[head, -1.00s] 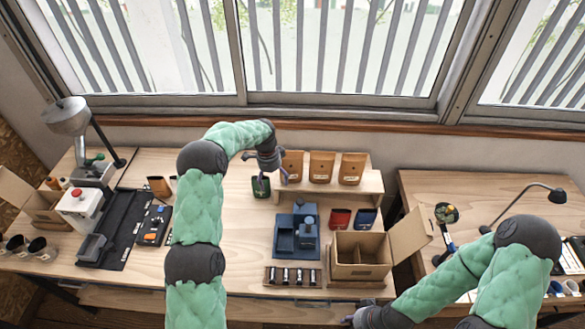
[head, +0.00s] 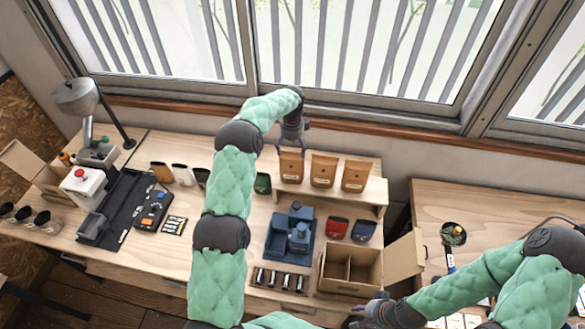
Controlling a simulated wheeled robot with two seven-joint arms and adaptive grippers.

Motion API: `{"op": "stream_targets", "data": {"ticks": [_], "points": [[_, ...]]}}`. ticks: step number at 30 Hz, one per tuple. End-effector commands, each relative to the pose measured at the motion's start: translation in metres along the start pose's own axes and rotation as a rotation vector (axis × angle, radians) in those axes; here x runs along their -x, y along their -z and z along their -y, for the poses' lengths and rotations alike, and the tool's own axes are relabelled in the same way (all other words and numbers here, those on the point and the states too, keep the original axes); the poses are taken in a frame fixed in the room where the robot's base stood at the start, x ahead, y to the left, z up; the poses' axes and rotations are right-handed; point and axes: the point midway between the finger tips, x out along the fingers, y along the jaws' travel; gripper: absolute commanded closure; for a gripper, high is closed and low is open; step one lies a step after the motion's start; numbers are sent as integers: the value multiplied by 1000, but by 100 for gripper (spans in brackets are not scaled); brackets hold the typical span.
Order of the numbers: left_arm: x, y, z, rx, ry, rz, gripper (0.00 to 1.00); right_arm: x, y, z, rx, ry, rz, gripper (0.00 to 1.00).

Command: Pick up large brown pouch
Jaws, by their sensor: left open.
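Three large brown pouches stand in a row on the raised wooden shelf: a left one (head: 291,168), a middle one (head: 323,171) and a right one (head: 355,176). My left gripper (head: 291,150) is open, pointing down at the top of the left pouch, with a finger on each side of its upper edge. Whether the fingers touch it I cannot tell. My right gripper (head: 358,314) is low at the front, near the open carton and away from the pouches; its fingers are too small and dark to read.
A dark green pouch (head: 263,184) stands left of the shelf. Red (head: 337,227) and dark blue (head: 363,230) pouches stand before it. A blue device (head: 290,235) and an open divided carton (head: 345,288) are nearer. Another brown pouch (head: 161,172) stands further left. The window is close behind.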

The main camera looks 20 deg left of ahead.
Motion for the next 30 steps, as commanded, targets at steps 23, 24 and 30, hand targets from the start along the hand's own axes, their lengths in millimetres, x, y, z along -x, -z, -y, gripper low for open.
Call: {"op": "stream_targets", "data": {"ticks": [23, 24, 30], "points": [[-55, -3, 0, 2, 1, 0, 13, 23, 0, 8, 0, 0, -1, 60], [-55, -3, 0, 2, 1, 0, 13, 23, 0, 8, -1, 0, -1, 60], [-56, -3, 0, 1, 1, 0, 13, 22, 0, 8, 0, 0, -1, 60]]}}
